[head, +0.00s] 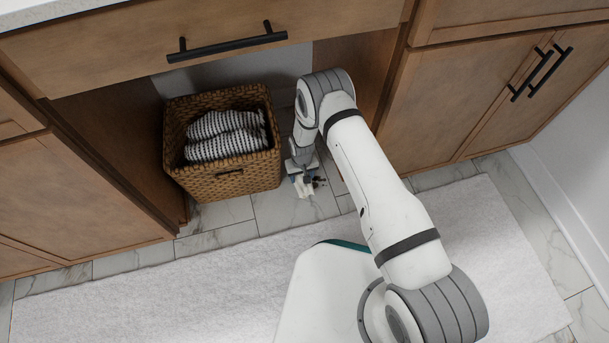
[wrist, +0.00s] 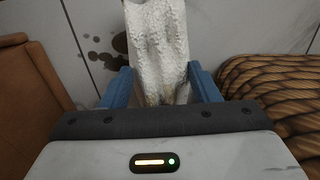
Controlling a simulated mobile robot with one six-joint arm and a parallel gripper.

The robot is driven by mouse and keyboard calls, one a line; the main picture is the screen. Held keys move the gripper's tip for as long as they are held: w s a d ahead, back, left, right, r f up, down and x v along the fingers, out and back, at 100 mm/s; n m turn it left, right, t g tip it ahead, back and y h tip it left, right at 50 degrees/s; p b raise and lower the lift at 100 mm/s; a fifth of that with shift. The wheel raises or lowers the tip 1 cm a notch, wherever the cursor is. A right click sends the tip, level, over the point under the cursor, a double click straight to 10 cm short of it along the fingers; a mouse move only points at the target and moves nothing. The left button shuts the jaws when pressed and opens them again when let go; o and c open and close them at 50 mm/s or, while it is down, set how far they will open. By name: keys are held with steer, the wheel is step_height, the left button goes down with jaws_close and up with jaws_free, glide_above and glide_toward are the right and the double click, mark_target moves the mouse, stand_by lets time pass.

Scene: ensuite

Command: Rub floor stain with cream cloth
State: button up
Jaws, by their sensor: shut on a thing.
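My gripper (head: 303,174) points down at the tiled floor beside the wicker basket. It is shut on the cream cloth (head: 304,190), a small pale, rumpled piece at floor level. In the wrist view the cloth (wrist: 157,45) hangs between the two blue fingers and reaches away from me to the top edge. The dark floor stain (head: 321,183) shows just right of the cloth. In the wrist view it is several blotches (wrist: 102,58) left of the cloth, and one dark patch meets the cloth's left edge. The cloth may hide more of it.
The wicker basket (head: 226,185) with striped towels (head: 225,136) stands close to the left of my gripper, under the vanity drawer (head: 200,45). Cabinet walls bound the recess on both sides. A pale rug (head: 215,285) lies in front.

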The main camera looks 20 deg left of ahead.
steer(key=shift+f+b, duration=0.65)
steer(key=shift+f, duration=0.25)
steer(key=shift+r, duration=0.1)
steer(key=shift+w+d+r, duration=0.1)
steer(key=shift+w+d, duration=0.4)
steer(key=shift+d, duration=0.3)
steer(key=shift+w+d, duration=0.45)
steer(key=shift+d, duration=0.35)
steer(key=shift+w+d+f, duration=0.1)
steer(key=shift+w+d, duration=0.55)
steer(key=shift+d, duration=0.4)
steer(key=shift+w+d+f, duration=0.1)
steer(key=shift+w+d, duration=0.55)
steer(key=shift+d, duration=0.45)
steer(key=shift+w+d, duration=0.65)
steer(key=shift+d, duration=0.4)
steer(key=shift+s+a+r, duration=0.1)
steer(key=shift+s+a, duration=0.55)
steer(key=shift+a, duration=0.45)
steer(key=shift+s+a, duration=0.7)
steer(key=shift+a, duration=0.4)
steer(key=shift+s+a+r, duration=0.1)
steer(key=shift+s+a, duration=0.55)
steer(key=shift+a, duration=0.45)
steer(key=shift+s+a+f, duration=0.1)
steer(key=shift+s+a, duration=0.4)
steer(key=shift+a, duration=0.25)
steer(key=shift+s+a+f, duration=0.1)
steer(key=shift+s+a, duration=0.35)
steer(key=shift+a, duration=0.3)
